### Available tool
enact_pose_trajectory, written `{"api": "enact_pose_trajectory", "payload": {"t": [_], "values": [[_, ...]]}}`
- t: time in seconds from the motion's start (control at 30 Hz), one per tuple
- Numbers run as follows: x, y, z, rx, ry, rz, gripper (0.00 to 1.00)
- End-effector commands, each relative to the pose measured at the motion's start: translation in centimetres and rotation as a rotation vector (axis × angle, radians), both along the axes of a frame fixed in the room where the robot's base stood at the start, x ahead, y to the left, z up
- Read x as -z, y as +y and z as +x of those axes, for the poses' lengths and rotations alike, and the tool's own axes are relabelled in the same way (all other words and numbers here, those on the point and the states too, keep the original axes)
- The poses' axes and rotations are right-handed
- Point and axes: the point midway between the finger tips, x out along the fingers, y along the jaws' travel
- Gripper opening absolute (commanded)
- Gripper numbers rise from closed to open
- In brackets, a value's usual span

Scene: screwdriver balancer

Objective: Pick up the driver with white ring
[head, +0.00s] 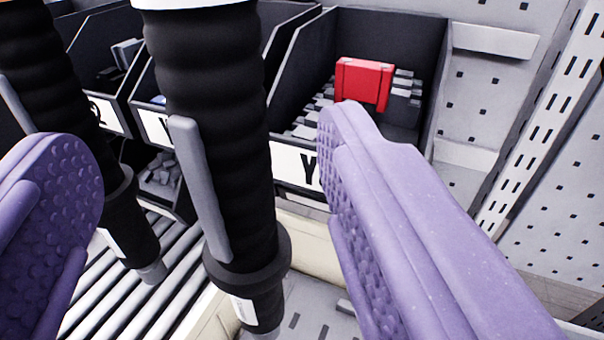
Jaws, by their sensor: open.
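The driver with the white ring (222,140) hangs upright in the middle of the head view. It has a black ribbed grip, a grey lever on its side and a white band (190,3) at the top edge of the picture. My gripper (210,170) is open, with one purple padded finger at the left and one at the right. The driver stands between the two fingers, nearer the right one, with visible gaps on both sides. Its upper end is cut off by the frame.
A second black driver (45,90) with an orange part at its top hangs at the left, close behind the left finger. Dark bins (420,40) stand behind, one with a red box (363,81). Rollers (130,300) lie below left. A perforated panel (560,190) is at the right.

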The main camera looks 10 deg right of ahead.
Motion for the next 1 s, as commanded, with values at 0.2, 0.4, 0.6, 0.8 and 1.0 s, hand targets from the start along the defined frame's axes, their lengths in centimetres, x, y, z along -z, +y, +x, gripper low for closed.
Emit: {"api": "enact_pose_trajectory", "payload": {"t": [0.2, 0.4, 0.6, 0.8, 1.0], "values": [[0.1, -0.2, 3.1, -0.004, -0.004, 0.001, 0.71], [-0.1, -0.5, 6.4, -0.004, -0.003, 0.0, 0.71], [-0.2, -0.6, 7.3, -0.001, -0.002, 0.0, 0.71], [-0.2, -0.6, 7.3, -0.001, -0.002, -0.001, 0.52], [-0.2, -0.6, 7.3, -0.001, -0.002, -0.001, 0.06]]}}
